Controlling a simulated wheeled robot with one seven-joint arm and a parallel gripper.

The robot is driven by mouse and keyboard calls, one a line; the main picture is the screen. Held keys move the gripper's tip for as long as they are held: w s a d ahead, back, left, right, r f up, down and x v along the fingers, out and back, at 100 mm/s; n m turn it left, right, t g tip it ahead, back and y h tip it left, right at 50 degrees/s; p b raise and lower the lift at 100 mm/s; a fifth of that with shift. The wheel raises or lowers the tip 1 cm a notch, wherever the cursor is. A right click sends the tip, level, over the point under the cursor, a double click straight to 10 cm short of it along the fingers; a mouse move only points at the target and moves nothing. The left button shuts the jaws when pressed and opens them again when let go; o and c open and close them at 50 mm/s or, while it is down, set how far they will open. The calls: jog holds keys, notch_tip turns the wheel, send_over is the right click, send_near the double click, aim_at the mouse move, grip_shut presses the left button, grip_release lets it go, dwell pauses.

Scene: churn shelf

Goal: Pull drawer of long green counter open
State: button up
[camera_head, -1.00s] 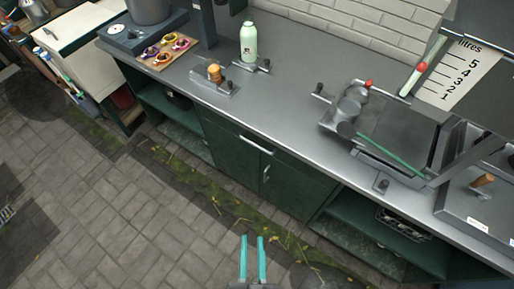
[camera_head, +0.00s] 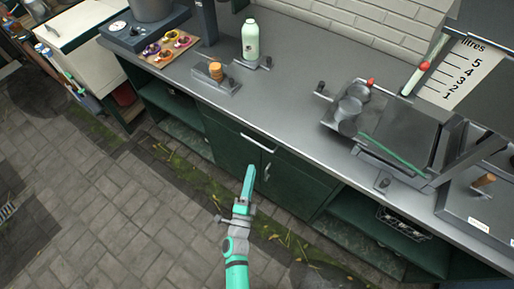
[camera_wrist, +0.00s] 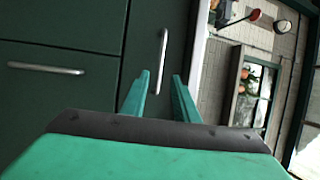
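The long green counter (camera_head: 320,185) has a grey top and dark green fronts. Its drawer (camera_head: 228,128) is closed, just under the top edge, with a pale bar handle (camera_head: 257,142). My gripper (camera_head: 250,168) is in front of the counter, below and close to the drawer handle in the head view. In the wrist view, which is turned sideways, my gripper (camera_wrist: 161,73) is open and empty. The drawer handle (camera_wrist: 163,48) shows beyond the fingertips, roughly lined up with the gap between them. I cannot tell the exact distance; no contact is visible.
A cupboard door handle (camera_head: 266,172) sits below the drawer and also shows in the wrist view (camera_wrist: 45,68). On top are a green bottle (camera_head: 250,40), a tray of colourful items (camera_head: 168,48) and a grey machine (camera_head: 400,125). The paved floor (camera_head: 110,190) in front is clear.

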jog(key=x, duration=1)
jog(key=shift+w, duration=0.35)
jog(key=shift+r, duration=0.15)
grip_shut()
